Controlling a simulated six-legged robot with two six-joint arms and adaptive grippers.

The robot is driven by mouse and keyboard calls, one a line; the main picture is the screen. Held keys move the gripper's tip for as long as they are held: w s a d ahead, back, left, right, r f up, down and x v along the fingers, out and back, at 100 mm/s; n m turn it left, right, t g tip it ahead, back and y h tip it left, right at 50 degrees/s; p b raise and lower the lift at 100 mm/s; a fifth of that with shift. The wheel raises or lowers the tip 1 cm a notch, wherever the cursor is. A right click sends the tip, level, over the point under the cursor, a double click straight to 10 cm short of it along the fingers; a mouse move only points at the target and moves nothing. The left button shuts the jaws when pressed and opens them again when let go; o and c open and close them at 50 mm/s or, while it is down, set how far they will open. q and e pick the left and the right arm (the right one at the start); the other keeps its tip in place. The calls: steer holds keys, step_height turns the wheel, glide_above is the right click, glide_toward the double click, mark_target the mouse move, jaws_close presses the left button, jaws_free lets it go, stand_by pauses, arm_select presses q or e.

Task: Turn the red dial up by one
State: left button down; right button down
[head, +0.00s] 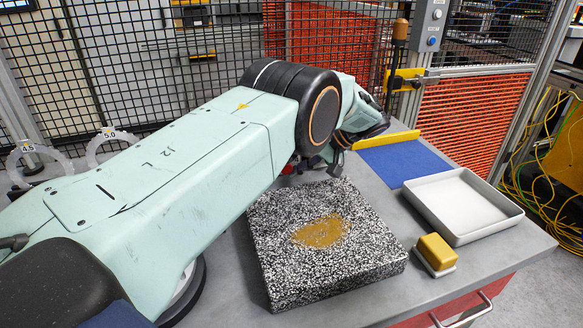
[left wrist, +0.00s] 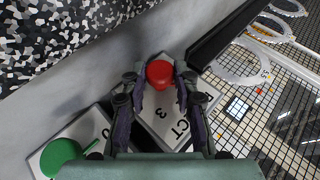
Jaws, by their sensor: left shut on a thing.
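The red dial (left wrist: 160,74) is a round red knob on a pale plate (left wrist: 166,122) with dark lettering, in the left wrist view. My left gripper (left wrist: 160,84) has its two dark fingers on either side of the red dial and is shut on it. The dial's pointer and the scale around it cannot be made out. In the head view my left arm and gripper (head: 338,158) cover most of the dial area. My right gripper is in neither view.
A green knob (left wrist: 62,156) on another plate is nearby. A black-and-white speckled block (head: 362,262) with a yellow-brown patch lies on the grey table. A white tray (head: 438,222), a blue mat (head: 402,162) and a yellow block (head: 436,251) stand at right. Mesh fencing is behind.

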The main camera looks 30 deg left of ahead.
arm_select(q)
steer(key=shift+w+r, duration=0.1)
steer(key=c, duration=1)
jaws_free()
steer(key=shift+d, duration=0.1)
steer(key=shift+c, duration=0.2)
steer(key=v, duration=0.7)
steer(key=shift+d, duration=0.15)
steer(key=shift+r, duration=0.1)
